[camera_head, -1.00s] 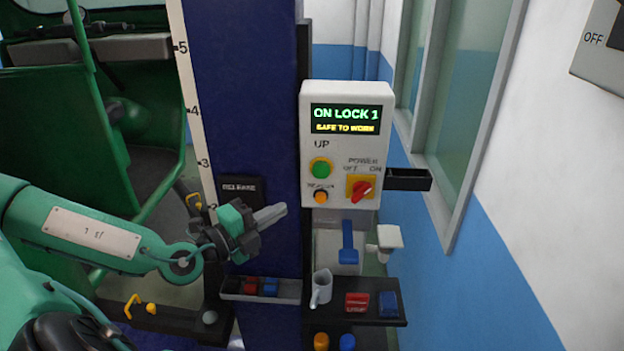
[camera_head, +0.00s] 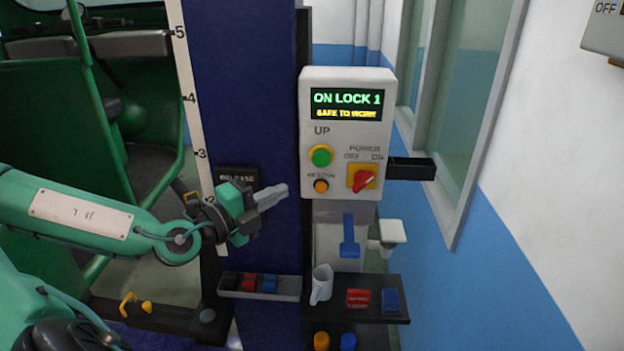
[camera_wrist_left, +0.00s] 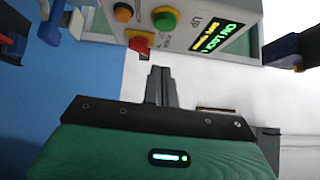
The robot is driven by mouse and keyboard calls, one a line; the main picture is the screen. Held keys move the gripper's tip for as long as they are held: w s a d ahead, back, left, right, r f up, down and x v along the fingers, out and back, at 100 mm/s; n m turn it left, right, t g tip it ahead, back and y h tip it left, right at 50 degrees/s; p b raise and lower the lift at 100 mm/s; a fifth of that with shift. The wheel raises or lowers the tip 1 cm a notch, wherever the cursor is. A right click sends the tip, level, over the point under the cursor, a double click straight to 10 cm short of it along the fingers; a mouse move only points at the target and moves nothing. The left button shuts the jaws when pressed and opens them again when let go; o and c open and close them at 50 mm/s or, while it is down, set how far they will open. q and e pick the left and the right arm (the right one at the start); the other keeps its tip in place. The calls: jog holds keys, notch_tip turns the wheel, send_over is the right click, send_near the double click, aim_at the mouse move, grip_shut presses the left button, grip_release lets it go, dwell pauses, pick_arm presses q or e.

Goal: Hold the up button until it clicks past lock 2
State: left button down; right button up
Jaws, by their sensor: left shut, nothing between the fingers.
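The white control box (camera_head: 347,133) is mounted on the blue column. Its display (camera_head: 347,104) reads "ON LOCK 1" and "SAFE TO WORK". The green UP button (camera_head: 321,156) sits in a yellow ring below the display. It also shows in the left wrist view (camera_wrist_left: 165,18). An orange button (camera_head: 321,186) is below it, and the red power switch (camera_head: 364,179) is to its right. My left gripper (camera_head: 284,190) is shut and empty, left of and below the UP button, apart from the box. Its fingers (camera_wrist_left: 161,85) point toward the box in the wrist view. My right gripper is not visible.
A blue column (camera_head: 247,90) with a height scale stands behind my left arm, carrying a black RELEASE plate (camera_head: 239,178). Below the box, a shelf (camera_head: 385,314) holds a white mug (camera_head: 321,284) and small blocks. A green rickshaw (camera_head: 130,75) is at left.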

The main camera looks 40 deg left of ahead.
pick_arm(q)
jog(key=shift+b, duration=2.25)
jog(key=p, duration=0.8)
send_near(327, 161)
jog(key=d+x, duration=0.1)
jog(key=x, duration=0.4)
jog(key=shift+w+a+p, duration=0.35)
jog(key=shift+a+p, duration=0.05)
jog(key=shift+a, duration=0.1)
